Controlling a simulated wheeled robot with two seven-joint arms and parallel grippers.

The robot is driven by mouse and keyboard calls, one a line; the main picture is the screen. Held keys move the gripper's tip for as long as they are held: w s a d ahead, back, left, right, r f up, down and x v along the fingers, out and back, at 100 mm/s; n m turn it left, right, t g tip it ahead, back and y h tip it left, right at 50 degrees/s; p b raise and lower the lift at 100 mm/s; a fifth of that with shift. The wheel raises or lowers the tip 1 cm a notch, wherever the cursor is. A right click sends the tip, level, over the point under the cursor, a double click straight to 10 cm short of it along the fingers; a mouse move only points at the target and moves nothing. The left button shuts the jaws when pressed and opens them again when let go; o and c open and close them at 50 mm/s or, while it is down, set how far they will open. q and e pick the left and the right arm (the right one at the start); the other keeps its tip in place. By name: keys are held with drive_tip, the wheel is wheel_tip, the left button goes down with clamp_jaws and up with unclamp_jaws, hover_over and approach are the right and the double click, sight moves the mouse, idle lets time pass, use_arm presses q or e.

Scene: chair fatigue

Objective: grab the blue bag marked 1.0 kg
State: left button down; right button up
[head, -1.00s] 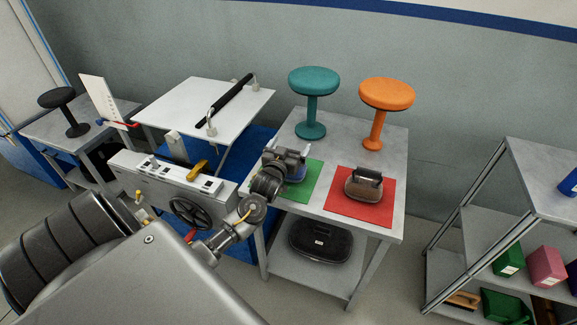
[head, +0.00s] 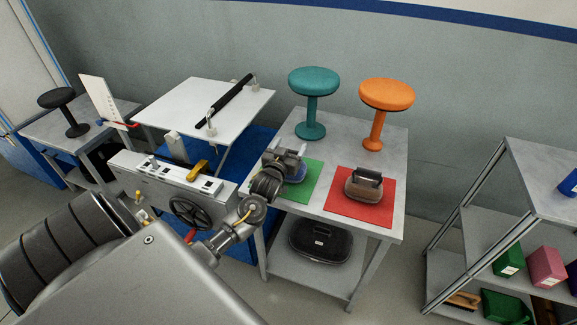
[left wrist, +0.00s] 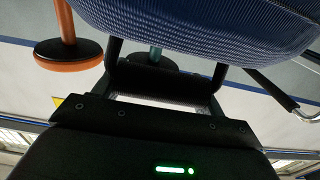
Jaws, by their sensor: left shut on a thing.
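The blue bag (head: 297,177) is at the green mat (head: 312,185) on the middle table, mostly hidden behind my left gripper (head: 287,160). In the left wrist view its dark blue woven side (left wrist: 200,25) fills the top. My left gripper is shut on it. I cannot tell whether the bag rests on the mat or is slightly raised, and no 1.0 kg mark is readable. My right gripper is not in view.
A brown-grey bag (head: 363,186) sits on a red mat (head: 340,204). Teal (head: 311,100) and orange (head: 378,110) stools stand behind on the table. A black bag (head: 320,241) lies on its lower shelf. A machine (head: 160,180) stands left, a shelf rack (head: 545,180) right.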

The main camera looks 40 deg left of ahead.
use_arm(q)
drive_tip(key=shift+r, duration=0.25)
drive_tip(key=shift+r, duration=0.5)
drive_tip(key=s+a+r+b, duration=0.1)
drive_tip(key=s+r+b, duration=0.1)
drive_tip(key=s+r, duration=0.9)
drive_tip(key=s, duration=0.3)
drive_tip(key=shift+r, duration=0.35)
